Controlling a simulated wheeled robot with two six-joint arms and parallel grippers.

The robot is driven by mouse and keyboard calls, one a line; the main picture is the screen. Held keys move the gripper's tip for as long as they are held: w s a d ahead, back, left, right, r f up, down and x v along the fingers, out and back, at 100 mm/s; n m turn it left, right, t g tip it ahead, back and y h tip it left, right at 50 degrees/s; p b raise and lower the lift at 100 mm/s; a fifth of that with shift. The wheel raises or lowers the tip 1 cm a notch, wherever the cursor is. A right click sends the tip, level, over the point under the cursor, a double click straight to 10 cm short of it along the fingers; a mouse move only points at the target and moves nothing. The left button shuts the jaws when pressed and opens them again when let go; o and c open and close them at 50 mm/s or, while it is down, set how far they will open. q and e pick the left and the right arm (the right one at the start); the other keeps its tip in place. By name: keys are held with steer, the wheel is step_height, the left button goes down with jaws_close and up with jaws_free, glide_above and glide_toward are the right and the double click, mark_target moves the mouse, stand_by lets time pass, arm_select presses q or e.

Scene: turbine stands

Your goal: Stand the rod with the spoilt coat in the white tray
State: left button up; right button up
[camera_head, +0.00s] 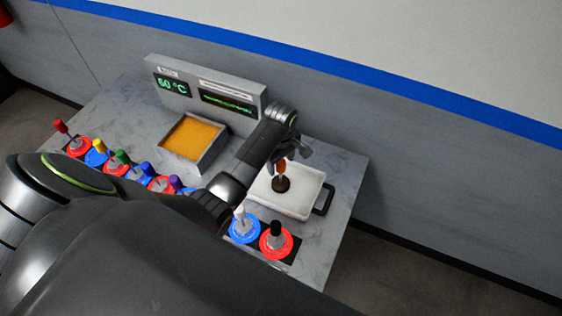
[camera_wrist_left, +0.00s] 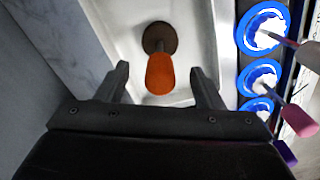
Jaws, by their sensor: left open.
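The white tray (camera_head: 312,207) sits at the right part of the table. A rod with an orange handle (camera_head: 281,168) and a dark brown round end (camera_head: 282,184) stands inside it, close to upright, with the dark end down. In the left wrist view the orange handle (camera_wrist_left: 160,74) points towards me, and the dark end (camera_wrist_left: 160,38) is on the white tray floor. My left gripper (camera_head: 292,152) is open at the top of the rod; its fingers are on either side of the handle with gaps (camera_wrist_left: 160,88). My right gripper is not in view.
A row of coloured rods in red and blue holders (camera_head: 115,167) runs along the table's left front. A white-topped rod (camera_head: 239,217) and a black-topped rod (camera_head: 276,232) stand in front of the tray. A box with an orange-yellow bath (camera_head: 190,137) and a display panel (camera_head: 205,92) are behind.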

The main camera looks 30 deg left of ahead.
arm_select(q)
steer(key=shift+r, duration=2.95)
steer(key=shift+s+f, duration=0.1)
steer(key=shift+s, duration=0.05)
